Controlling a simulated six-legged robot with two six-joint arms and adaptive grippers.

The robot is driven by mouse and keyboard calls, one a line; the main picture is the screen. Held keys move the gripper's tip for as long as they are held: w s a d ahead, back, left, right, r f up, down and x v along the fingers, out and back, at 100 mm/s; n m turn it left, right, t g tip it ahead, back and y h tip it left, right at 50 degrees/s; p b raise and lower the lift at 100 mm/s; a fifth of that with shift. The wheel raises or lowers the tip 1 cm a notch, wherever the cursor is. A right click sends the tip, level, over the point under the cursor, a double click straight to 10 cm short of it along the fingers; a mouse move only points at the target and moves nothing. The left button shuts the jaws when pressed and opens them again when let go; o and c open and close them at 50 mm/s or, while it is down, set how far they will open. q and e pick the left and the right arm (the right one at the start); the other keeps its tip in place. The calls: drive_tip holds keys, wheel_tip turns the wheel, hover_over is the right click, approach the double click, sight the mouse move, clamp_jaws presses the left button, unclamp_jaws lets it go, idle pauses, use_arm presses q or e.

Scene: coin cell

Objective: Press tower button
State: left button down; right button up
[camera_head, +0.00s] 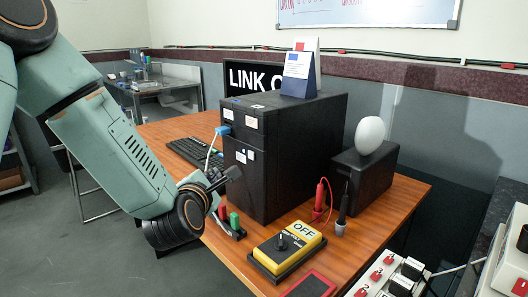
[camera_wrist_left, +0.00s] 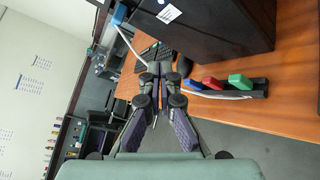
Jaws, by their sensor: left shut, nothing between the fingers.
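The black computer tower (camera_head: 290,145) stands on the wooden table (camera_head: 385,215), with small labels on its front and a blue plug (camera_head: 222,130) with a pale cable at its upper front. I cannot make out a button on it. My left gripper (camera_head: 232,174) is shut and empty, close to the lower front of the tower; I cannot tell whether it touches. In the left wrist view the shut fingertips (camera_wrist_left: 160,68) point toward the keyboard side, with the tower (camera_wrist_left: 225,35) to their upper right. My right gripper is not in view.
A keyboard (camera_head: 190,150) lies left of the tower. A rack with red and green USB sticks (camera_head: 234,220) sits below my left gripper. A yellow OFF box (camera_head: 287,248), red and black probes (camera_head: 319,195) and a black box with a white egg shape (camera_head: 370,135) stand to the right.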

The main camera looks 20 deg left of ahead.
sight(251, 155)
use_arm(q)
drive_tip(key=w+d+n+b, duration=0.2)
drive_tip(key=w+n, duration=0.2)
drive_tip(key=w, duration=0.4)
drive_tip(key=shift+w+d+r+y, duration=0.15)
drive_tip(key=shift+w+r+y, duration=0.15)
drive_tip(key=shift+w+r, duration=0.1)
idle(0.7)
drive_tip(key=shift+s, duration=0.1)
